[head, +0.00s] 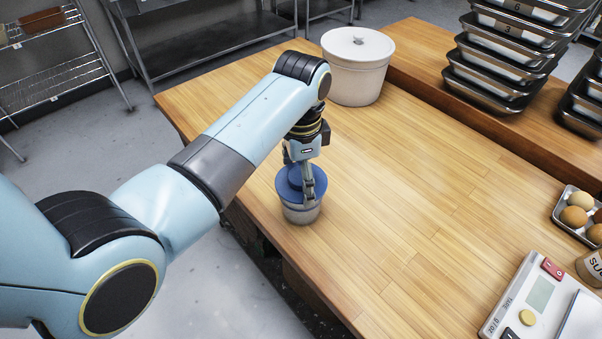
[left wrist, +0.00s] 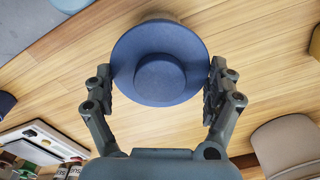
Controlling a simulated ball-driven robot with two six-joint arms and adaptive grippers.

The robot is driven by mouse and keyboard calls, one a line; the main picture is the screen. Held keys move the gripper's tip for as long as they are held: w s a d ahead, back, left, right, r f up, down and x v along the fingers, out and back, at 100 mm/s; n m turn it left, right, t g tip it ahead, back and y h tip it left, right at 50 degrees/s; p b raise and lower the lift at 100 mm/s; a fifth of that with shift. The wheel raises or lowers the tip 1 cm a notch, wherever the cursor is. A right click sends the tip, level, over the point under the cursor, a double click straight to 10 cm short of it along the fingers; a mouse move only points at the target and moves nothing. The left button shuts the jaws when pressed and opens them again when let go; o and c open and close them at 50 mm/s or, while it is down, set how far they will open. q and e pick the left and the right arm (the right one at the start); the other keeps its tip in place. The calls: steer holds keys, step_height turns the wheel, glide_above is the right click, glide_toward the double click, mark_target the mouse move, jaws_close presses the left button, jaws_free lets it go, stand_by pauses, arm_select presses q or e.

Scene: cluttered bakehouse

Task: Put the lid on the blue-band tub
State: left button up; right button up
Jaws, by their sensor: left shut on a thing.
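The blue lid (head: 287,186) is a round disc with a raised knob. It sits level at the mouth of a small pale tub (head: 301,214) near the table's left edge. My left gripper (head: 302,182) points down and is shut on the lid, one finger on each side of its rim. In the left wrist view the lid (left wrist: 160,38) lies between the fingers (left wrist: 160,85) and covers nearly all of the tub. I cannot tell whether the lid rests fully on the rim or is just above it. My right gripper is not in view.
A large white lidded bucket (head: 357,80) stands at the table's back. Stacked metal trays (head: 500,75) stand on the far right. A scale (head: 530,305) and a tray of eggs (head: 573,215) are at the lower right. The middle of the wooden table (head: 420,190) is clear.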

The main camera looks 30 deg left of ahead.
arm_select(q)
steer(key=shift+f+b, duration=0.4)
steer(key=shift+f, duration=0.5)
steer(key=o, duration=0.7)
steer(key=shift+r, duration=0.15)
steer(key=shift+r+p, duration=0.5)
steer(key=shift+r, duration=3.4)
steer(key=shift+s, duration=0.1)
